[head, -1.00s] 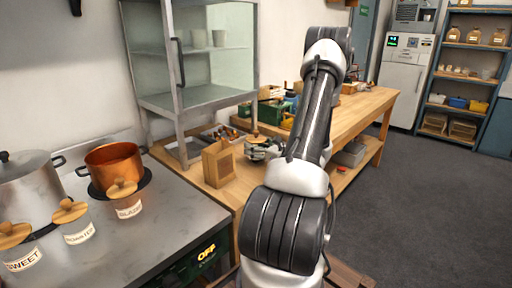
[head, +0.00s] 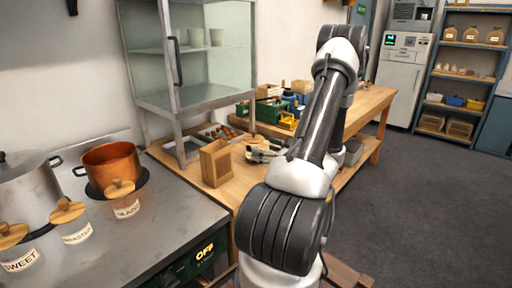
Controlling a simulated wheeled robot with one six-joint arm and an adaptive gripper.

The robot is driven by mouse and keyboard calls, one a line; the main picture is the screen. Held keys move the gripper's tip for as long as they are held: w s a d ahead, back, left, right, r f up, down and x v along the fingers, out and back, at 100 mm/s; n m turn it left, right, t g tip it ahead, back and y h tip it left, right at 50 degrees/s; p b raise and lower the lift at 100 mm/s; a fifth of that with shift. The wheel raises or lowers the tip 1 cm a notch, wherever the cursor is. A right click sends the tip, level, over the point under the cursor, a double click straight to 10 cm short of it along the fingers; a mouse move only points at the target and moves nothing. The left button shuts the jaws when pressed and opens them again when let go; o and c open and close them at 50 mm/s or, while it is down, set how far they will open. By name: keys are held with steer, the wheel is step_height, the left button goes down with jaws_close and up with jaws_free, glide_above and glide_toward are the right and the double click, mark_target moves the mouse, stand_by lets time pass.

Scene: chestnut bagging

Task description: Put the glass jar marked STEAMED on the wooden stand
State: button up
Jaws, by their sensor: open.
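My gripper (head: 262,154) is small and partly hidden by my arm, over the wooden bench right of an open-fronted wooden box (head: 215,163). It is open. A tan round lid (head: 255,139) shows just behind it; whether this belongs to a jar, and any label, cannot be told. I cannot read STEAMED on any jar. Three lidded glass jars stand on the metal counter at left: one marked SWEET (head: 20,262), one that seems to read ROASTED (head: 77,234), and one that seems to read GLAZED (head: 126,208). I cannot pick out the wooden stand for certain.
A copper pot (head: 110,164) and a steel pot (head: 27,185) stand on the metal counter (head: 150,240). A glass-fronted cabinet (head: 172,103) stands on the bench (head: 365,112). The dark floor at right is clear.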

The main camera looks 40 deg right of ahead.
steer(key=s, duration=0.6)
steer(key=shift+d, duration=0.2)
steer(key=shift+a+r+y, duration=0.2)
steer(key=shift+a+y, duration=0.1)
steer(key=w+a+r+n+g+y, duration=0.1)
steer(key=a+r+n+g+y, duration=0.4)
steer(key=a, duration=0.5)
steer(key=w+a+r+n+g+y, duration=0.1)
steer(key=a+r+n+g+y, duration=0.15)
steer(key=a+n, duration=0.6)
steer(key=s+a+r+n+g, duration=0.3)
steer(key=s+a+n+g, duration=0.5)
steer(key=a+n, duration=0.15)
steer(key=s+r+n+t+h, duration=0.2)
steer(key=s+r+n+h, duration=0.2)
steer(key=r+n+h, duration=0.3)
steer(key=shift+s+d+r+n+h, duration=0.4)
steer(key=shift+n+h, duration=0.75)
steer(key=shift+n, duration=1.45)
